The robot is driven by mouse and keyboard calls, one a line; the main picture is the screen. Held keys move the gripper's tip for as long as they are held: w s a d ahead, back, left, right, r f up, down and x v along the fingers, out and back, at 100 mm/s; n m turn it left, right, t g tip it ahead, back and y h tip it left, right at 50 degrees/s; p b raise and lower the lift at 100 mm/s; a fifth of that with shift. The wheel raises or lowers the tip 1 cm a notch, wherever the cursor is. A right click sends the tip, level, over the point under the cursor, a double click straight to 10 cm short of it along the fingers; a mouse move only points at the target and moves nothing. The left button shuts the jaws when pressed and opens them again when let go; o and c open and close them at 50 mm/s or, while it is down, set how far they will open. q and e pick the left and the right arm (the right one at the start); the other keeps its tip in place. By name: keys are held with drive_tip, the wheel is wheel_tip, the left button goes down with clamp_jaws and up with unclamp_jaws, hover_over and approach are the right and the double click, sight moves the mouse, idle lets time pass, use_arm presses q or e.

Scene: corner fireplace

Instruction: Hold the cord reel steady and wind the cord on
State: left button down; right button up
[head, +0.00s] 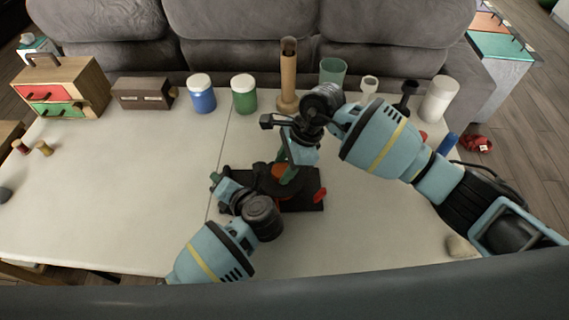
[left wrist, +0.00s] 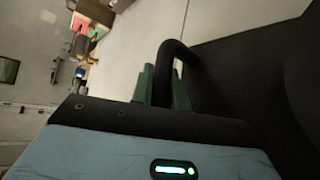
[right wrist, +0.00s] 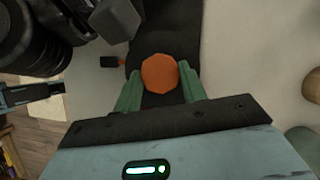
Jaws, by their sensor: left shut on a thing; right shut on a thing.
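The cord reel (head: 310,197) stands on the table in front of me, with a black base and a dark reddish-brown drum, partly hidden by my arms. My left gripper (head: 217,181) is at its left side. In the left wrist view its green fingers (left wrist: 166,86) are shut on a curved black handle (left wrist: 172,50). My right gripper (head: 287,173) points down over the reel from above. In the right wrist view its green fingers (right wrist: 160,88) are shut around an orange knob (right wrist: 160,72). I cannot make out the cord clearly.
Behind the reel stand a blue jar (head: 201,96), a green jar (head: 244,97), a tall wooden cylinder (head: 288,80) and a white cylinder (head: 439,98). A wooden drawer box (head: 90,80) is at the back left. The table's left half is mostly clear. A beige stone (head: 460,247) lies front right.

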use_arm(q)
drive_tip(key=shift+f, duration=0.2)
use_arm(e)
drive_tip(key=shift+s+m+t, duration=0.2)
drive_tip(key=shift+m+t, duration=0.7)
drive_tip(key=shift+m, duration=1.4)
use_arm(q)
drive_tip(key=shift+a, duration=0.1)
use_arm(e)
drive_tip(key=o, duration=1)
drive_tip(key=shift+c, duration=0.2)
drive_tip(key=v, duration=1.2)
drive_tip(key=shift+s, duration=0.15)
use_arm(q)
drive_tip(key=c, duration=1.3)
unclamp_jaws()
drive_tip(key=shift+r, duration=0.1)
